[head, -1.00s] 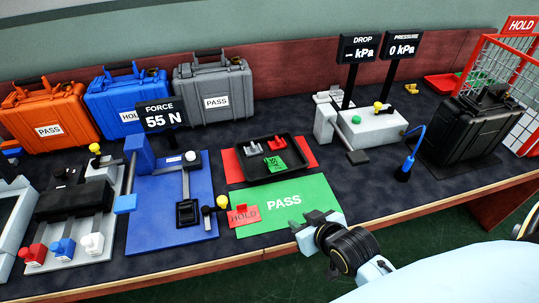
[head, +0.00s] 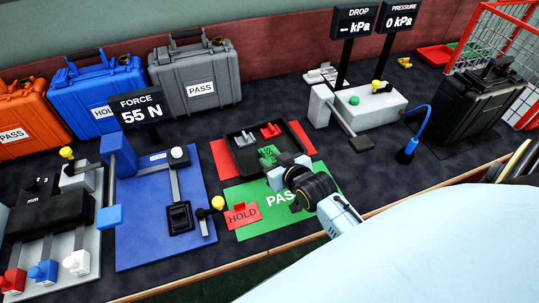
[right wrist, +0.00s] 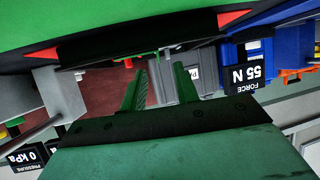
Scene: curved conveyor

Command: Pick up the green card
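The green card (head: 268,153) lies in the black tray (head: 240,165) near its front edge, partly hidden by my right gripper. A grey-handled piece (head: 245,139) and a red-handled piece (head: 270,131) lie behind it in the tray. My right gripper (head: 270,168) is just in front of the card, over the green PASS mat. In the right wrist view its two fingers (right wrist: 160,77) stand apart with nothing seen between them; the tray's dark edge lies beyond the tips. I cannot tell whether the fingers touch the card. My left gripper is not in view.
A red HOLD card (head: 242,216) lies on the left of the green PASS mat (head: 235,195). A blue force rig (head: 140,235) stands to the left, a pressure rig (head: 375,102) and black case (head: 465,105) to the right. Cases line the back.

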